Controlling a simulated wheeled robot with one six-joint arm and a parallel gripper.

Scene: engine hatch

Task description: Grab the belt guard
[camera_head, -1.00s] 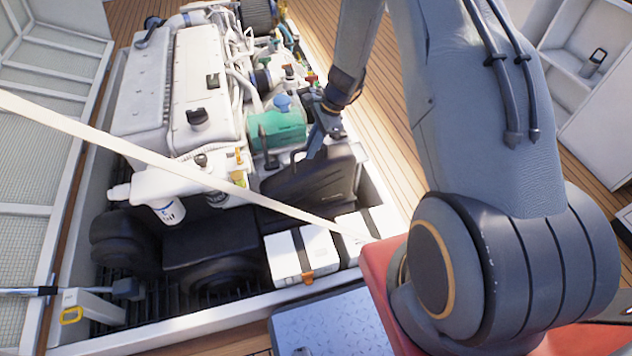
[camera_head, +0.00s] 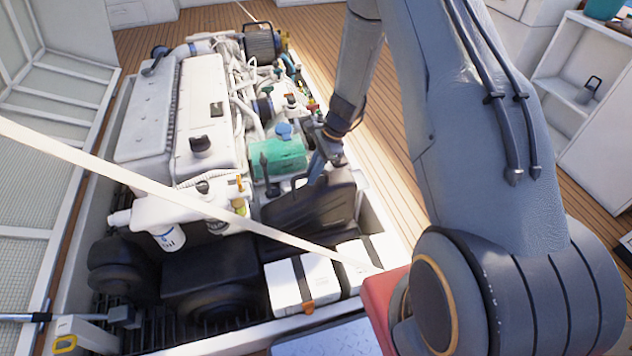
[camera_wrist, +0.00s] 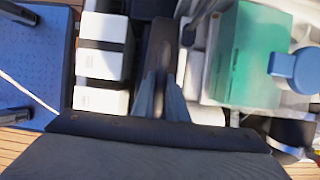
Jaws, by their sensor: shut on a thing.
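The belt guard (camera_head: 312,207) is a black, box-like cover at the right side of the engine, in front of the green tank (camera_head: 279,157) in the head view. My gripper (camera_head: 318,172) reaches down to its top edge. In the wrist view, my fingers (camera_wrist: 160,106) are close together, shut on a dark narrow edge (camera_wrist: 160,45) that looks like the guard. The exact contact is partly hidden by the fingers. I cannot tell whether the guard is lifted clear of its place.
White batteries (camera_head: 303,283) with dark straps stand in front of the guard. The white engine (camera_head: 195,125) fills the bay to the left. A pale strap (camera_head: 150,158) crosses the head view diagonally. The wooden deck (camera_head: 395,170) is clear to the right.

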